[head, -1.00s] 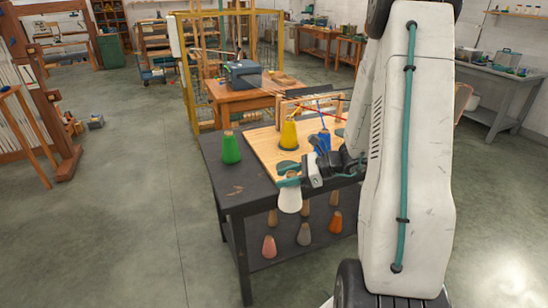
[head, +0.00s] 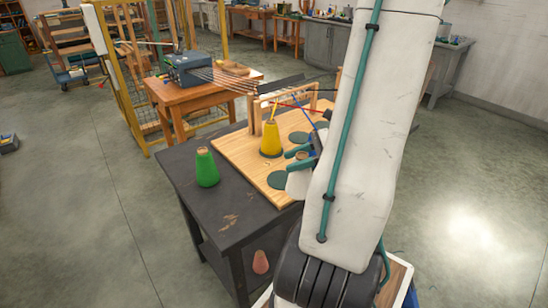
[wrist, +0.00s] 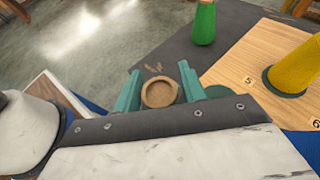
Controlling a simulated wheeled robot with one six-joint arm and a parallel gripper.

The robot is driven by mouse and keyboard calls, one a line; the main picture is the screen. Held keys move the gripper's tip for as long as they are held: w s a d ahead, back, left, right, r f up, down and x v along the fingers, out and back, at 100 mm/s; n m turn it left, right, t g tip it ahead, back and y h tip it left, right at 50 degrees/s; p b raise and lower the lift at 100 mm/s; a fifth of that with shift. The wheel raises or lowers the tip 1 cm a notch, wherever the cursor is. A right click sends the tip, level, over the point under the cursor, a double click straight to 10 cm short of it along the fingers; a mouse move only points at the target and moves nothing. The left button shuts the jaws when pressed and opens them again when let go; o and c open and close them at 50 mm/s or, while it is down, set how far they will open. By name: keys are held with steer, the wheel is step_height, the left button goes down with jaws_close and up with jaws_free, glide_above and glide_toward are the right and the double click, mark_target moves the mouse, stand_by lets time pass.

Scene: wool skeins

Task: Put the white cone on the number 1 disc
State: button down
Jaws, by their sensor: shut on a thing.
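My gripper (head: 298,158) has its teal fingers shut on the top of the white cone (head: 297,184), which hangs upright in front of the wooden board's near edge, partly hidden by my arm. In the wrist view, the cone's brown top (wrist: 159,93) sits between the fingers. The wooden board (head: 236,151) carries dark green discs: a bare one (head: 279,180) at the near left, others (head: 299,137) farther back, and one under the yellow cone (head: 271,139). Digits 5 and 6 show on the board in the wrist view. I cannot tell which disc is number 1.
A green cone (head: 207,167) stands on the dark table (head: 180,165) left of the board. A wooden frame with colored threads (head: 262,108) stands behind the yellow cone. A pink cone (head: 261,262) sits on the lower shelf. My arm covers the board's right side.

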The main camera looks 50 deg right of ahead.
steer(key=w+d+f, duration=0.4)
steer(key=w+d, duration=0.1)
steer(key=w, duration=0.5)
steer(key=shift+d+f, duration=0.2)
steer(key=shift+f, duration=0.1)
steer(key=shift+w, duration=0.1)
steer(key=c, duration=0.8)
jaws_free()
steer(key=shift+f, duration=0.15)
